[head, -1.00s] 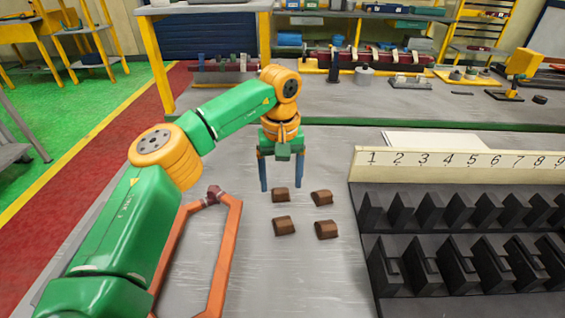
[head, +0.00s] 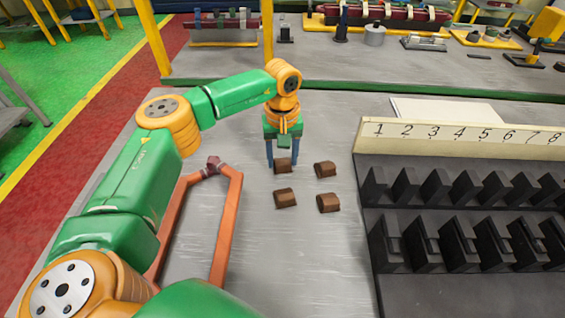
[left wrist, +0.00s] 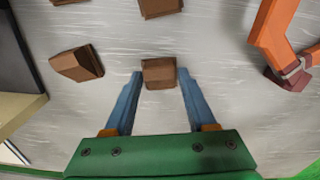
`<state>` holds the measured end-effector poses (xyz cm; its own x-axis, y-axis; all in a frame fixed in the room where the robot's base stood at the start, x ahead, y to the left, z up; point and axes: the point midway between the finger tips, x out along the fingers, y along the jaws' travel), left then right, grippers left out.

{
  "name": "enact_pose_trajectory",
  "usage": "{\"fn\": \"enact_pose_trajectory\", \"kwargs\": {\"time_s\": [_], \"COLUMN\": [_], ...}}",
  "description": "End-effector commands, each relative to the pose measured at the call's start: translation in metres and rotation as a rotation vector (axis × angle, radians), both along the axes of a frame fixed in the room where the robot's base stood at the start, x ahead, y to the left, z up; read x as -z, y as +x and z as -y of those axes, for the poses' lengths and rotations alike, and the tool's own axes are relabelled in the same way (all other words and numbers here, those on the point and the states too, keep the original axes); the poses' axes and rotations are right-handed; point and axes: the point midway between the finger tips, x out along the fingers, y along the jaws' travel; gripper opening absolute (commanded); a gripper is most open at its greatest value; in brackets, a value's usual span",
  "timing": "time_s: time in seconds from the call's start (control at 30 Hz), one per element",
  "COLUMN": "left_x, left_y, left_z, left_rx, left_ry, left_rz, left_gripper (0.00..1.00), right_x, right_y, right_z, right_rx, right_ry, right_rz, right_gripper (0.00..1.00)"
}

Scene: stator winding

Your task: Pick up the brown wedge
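Several brown wedges lie on the grey table. In the head view, the far left wedge (head: 283,165) is at the blue fingers of my left gripper (head: 282,156). The others are the far right wedge (head: 325,169), the near left wedge (head: 285,198) and the near right wedge (head: 328,202). In the left wrist view, my left gripper (left wrist: 160,78) is open, with its fingers on either side of one wedge (left wrist: 159,73). A gap shows between each finger and this wedge. Another wedge (left wrist: 77,64) lies off to the left. My right gripper is not in view.
An orange frame (head: 228,230) lies on the table left of the wedges. A black slotted rack (head: 455,235) with a numbered strip (head: 460,137) stands to the right. A white sheet (head: 445,110) lies behind it.

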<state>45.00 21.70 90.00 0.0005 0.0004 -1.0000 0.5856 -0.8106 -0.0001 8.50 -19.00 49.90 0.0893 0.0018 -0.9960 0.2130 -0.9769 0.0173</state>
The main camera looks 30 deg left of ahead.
Motion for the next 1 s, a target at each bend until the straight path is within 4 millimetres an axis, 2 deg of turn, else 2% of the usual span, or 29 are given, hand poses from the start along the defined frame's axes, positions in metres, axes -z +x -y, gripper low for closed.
{"fn": "enact_pose_trajectory", "kwargs": {"time_s": [0.03,0.17,0.2,0.57,0.7,0.9,1.0], "left_x": [0.0,0.0,0.0,-0.006,-0.031,-0.085,-0.098], "left_y": [0.0,0.0,0.0,0.001,0.0,-0.033,-0.055], "left_z": [0.0,0.0,0.0,0.0,0.002,0.035,0.056], "left_rx": [0.0,0.0,0.0,0.0,0.003,0.008,0.01], "left_ry": [0.0,0.0,0.0,0.0,-0.001,0.0,0.002], "left_rz": [0.0,0.0,0.0,0.001,0.006,0.007,0.006], "left_gripper": [0.4,0.05,0.0,0.0,0.0,0.0,0.0], "right_x": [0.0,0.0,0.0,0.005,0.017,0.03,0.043], "right_y": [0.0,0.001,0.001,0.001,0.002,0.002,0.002], "right_z": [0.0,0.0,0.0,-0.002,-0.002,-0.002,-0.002], "right_rx": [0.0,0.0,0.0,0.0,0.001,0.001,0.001], "right_ry": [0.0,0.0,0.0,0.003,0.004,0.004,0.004], "right_rz": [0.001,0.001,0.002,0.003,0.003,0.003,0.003], "right_gripper": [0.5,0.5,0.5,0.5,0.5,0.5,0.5]}}
